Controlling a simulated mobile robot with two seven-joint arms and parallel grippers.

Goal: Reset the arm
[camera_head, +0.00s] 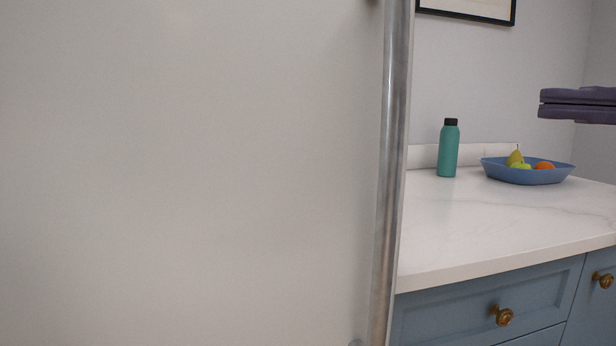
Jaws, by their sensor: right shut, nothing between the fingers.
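My right gripper (543,104) comes in from the right edge of the head view, at the height of the wall above the counter. Its two dark purple-grey fingers lie together, with nothing between them. It appears in front of the grey wall, above the blue fruit bowl in the picture, and touches nothing that I can see. The rest of the right arm is outside the frame. My left gripper does not show.
A large pale door panel (190,170) with a vertical metal handle (392,170) fills the left. A white counter (480,220) bears a teal bottle (448,150) and a blue fruit bowl (525,175). Blue drawers (450,318) with brass knobs (503,316) are below.

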